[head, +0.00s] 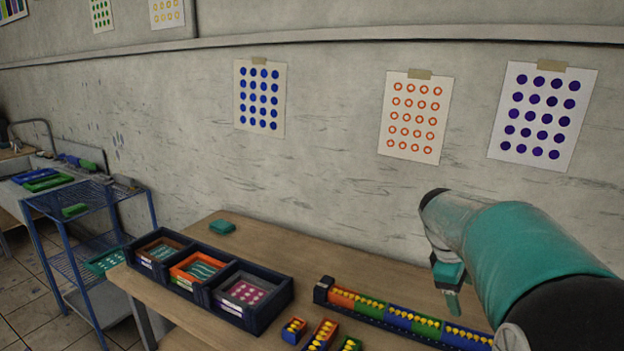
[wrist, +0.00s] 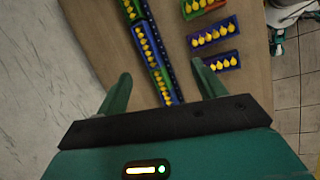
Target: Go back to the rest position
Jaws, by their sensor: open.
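My gripper (wrist: 161,70) is open, with two green fingers spread apart and nothing held between them. In the head view it hangs from my teal arm at the right, and its green finger end (head: 452,285) shows above the right part of the wooden table (head: 330,265). In the wrist view the long dark rack (wrist: 150,47), holding coloured blocks with yellow balloon-shaped pieces, lies below and beyond the fingers, apart from them. In the head view the same rack (head: 405,317) runs along the table, its right end hidden by my arm.
Several loose blocks with yellow pieces (head: 322,334) lie in front of the rack. A dark three-part tray (head: 262,318) stands left of them, and a teal block (head: 222,227) lies behind it. A blue shelf cart (head: 90,215) stands left. The wall with dotted sheets (head: 415,117) is behind.

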